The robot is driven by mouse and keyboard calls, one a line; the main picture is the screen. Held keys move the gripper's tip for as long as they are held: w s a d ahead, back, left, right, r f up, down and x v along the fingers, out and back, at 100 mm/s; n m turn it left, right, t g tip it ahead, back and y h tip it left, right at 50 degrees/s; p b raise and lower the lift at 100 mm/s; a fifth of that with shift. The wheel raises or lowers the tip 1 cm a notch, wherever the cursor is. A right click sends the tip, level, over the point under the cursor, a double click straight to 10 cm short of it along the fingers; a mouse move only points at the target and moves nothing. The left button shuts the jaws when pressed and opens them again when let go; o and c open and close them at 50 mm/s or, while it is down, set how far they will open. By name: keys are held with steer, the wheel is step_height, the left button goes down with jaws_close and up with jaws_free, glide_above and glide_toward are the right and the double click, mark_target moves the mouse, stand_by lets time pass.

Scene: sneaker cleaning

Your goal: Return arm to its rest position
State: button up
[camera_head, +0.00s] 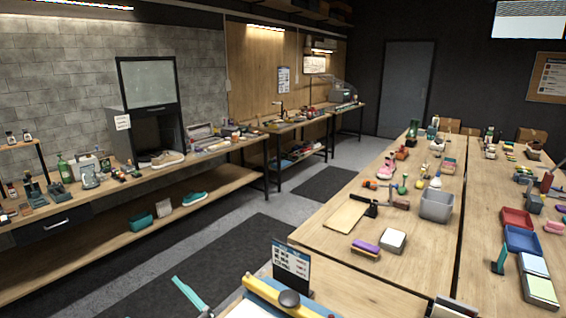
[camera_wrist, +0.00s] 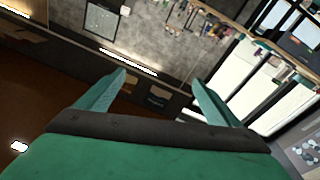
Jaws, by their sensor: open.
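My gripper (camera_wrist: 158,77) shows in the wrist view with its two teal fingers spread wide apart. Nothing is between the fingers and they touch nothing. The wrist view is tilted and shows walls, lights and shelving in the distance beyond the fingers. In the head view a slim teal piece (camera_head: 190,296) stands at the bottom edge, in front of the dark floor mat; I cannot tell whether it is a finger of my gripper. The rest of my arm is not clearly visible.
A long workbench (camera_head: 215,160) with a lower shelf runs along the left wall. A wooden table (camera_head: 330,245) on the right holds a grey bin (camera_head: 437,205), brushes and several small items. A sign (camera_head: 291,265) stands at the near table edge. The floor aisle (camera_head: 283,207) between them is clear.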

steer(key=s+d+f+m+t+h, duration=0.3)
steer(key=s+d+f+m+h, duration=0.4)
steer(key=f, duration=0.3)
steer(key=s+d+f+m+t+h, duration=0.2)
steer(key=s+d+f+m+h, duration=0.35)
steer(key=d+f+m, duration=0.35)
steer(key=s+d+f+n+g+h, duration=0.1)
steer(key=s+d, duration=0.4)
steer(key=s, duration=0.6)
steer(key=s+d+f+n+g+h, duration=0.1)
steer(key=s+d+f, duration=0.3)
steer(key=s, duration=0.7)
steer(key=shift+s+d+f+n, duration=0.25)
steer(key=shift+d+n, duration=0.15)
steer(key=shift+d, duration=0.5)
